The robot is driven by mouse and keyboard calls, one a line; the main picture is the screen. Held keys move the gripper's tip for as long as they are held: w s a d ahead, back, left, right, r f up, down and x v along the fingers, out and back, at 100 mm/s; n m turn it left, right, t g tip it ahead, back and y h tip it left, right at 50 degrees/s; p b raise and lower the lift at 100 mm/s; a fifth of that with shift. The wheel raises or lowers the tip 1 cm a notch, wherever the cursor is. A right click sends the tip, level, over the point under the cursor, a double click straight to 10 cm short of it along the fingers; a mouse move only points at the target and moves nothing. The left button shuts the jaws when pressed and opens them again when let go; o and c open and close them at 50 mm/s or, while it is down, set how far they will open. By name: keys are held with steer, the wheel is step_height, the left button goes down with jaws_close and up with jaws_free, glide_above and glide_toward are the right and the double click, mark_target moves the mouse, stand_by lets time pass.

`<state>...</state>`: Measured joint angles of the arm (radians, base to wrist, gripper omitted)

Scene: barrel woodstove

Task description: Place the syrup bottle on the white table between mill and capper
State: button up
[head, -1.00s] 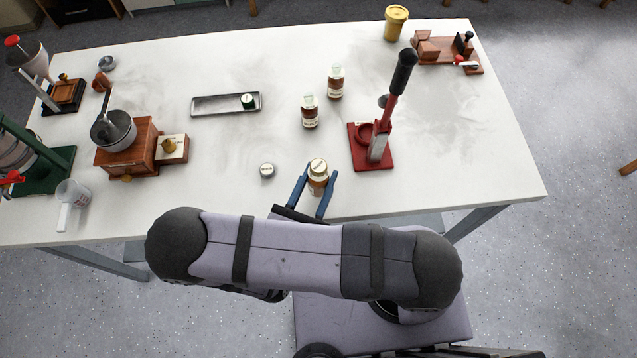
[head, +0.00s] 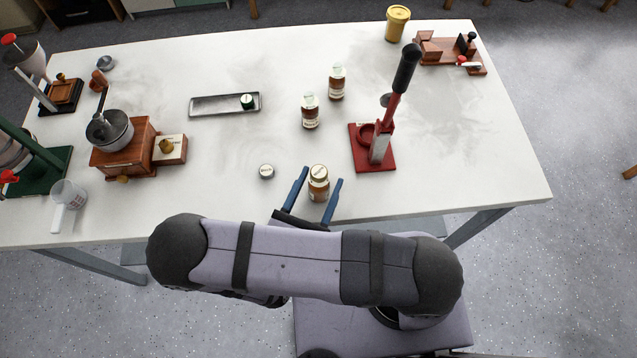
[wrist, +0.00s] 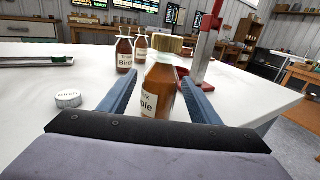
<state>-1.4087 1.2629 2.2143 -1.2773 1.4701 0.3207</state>
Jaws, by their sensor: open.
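A brown syrup bottle (head: 318,186) with a tan lid stands upright on the white table (head: 240,155) near its front edge. It also shows in the wrist view (wrist: 160,92), its label partly readable as "ple". My gripper (head: 316,190) is open, with one blue finger on each side of this bottle and a gap on both sides. The red capper (head: 374,158) stands to the right and behind it. The wooden mill (head: 126,155) with a metal bowl and crank stands to the left. Two more brown bottles (head: 310,112) (head: 337,84) stand farther back, one labelled "Birch".
A small round lid (head: 266,171) lies left of my gripper. A metal tray (head: 215,105) holds a green-topped piece. A yellow jar (head: 397,24) and wooden rig (head: 450,52) stand at the back right. The table between mill and lid is clear.

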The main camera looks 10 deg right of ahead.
steer(key=shift+r, duration=0.25)
steer(key=shift+s+a+f, duration=0.1)
steer(key=shift+s+a, duration=0.1)
steer(key=shift+s, duration=0.05)
steer(key=v, duration=1.1)
steer(key=shift+s, duration=0.2)
